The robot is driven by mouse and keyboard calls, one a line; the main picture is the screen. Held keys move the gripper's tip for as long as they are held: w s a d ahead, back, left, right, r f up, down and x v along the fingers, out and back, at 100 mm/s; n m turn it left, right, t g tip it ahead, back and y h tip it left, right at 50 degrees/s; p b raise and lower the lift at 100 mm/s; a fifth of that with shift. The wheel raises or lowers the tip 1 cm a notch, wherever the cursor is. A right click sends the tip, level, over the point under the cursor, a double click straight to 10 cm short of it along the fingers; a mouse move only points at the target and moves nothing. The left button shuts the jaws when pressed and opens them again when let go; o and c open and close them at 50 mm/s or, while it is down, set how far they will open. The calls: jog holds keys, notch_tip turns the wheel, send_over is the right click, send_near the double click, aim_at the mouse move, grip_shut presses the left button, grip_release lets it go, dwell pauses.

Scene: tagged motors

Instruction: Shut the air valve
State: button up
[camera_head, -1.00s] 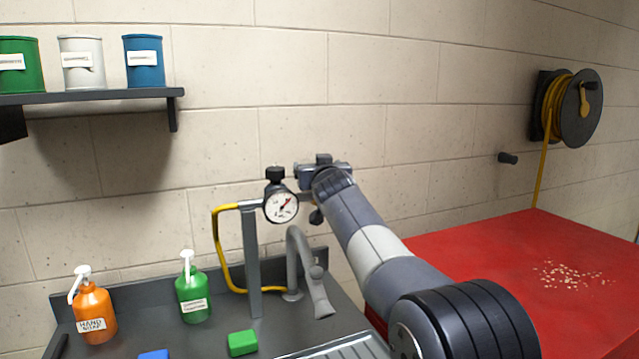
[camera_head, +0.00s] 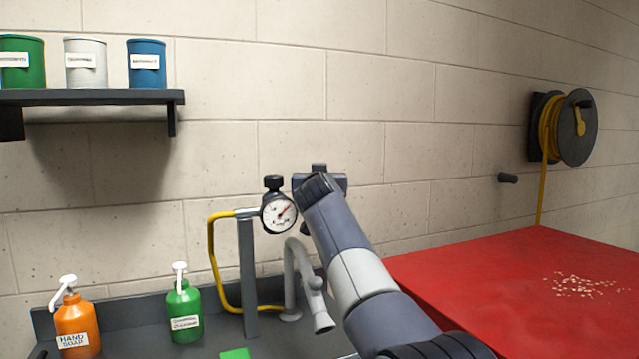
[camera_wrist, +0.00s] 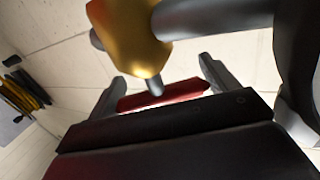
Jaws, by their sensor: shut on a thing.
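In the head view my gripper (camera_head: 319,181) is at the end of my arm, just right of the round pressure gauge (camera_head: 279,213) with a black knob on top. My wrist hides the valve and lever in that view.
A yellow hose (camera_head: 212,262) and a grey post (camera_head: 248,290) stand below the gauge, beside a grey faucet (camera_head: 296,270). Soap bottles, orange (camera_head: 76,328) and green (camera_head: 184,312), stand at left. A red table (camera_head: 500,280) is at right, a hose reel (camera_head: 572,128) on the wall.

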jog(key=o, duration=0.7)
jog(key=shift+s+a, duration=0.15)
jog(key=shift+o, duration=1)
jog(key=s+b, duration=0.4)
jog(key=s, duration=0.6)
jog(key=shift+s, duration=0.35)
jog(key=shift+c, duration=0.3)
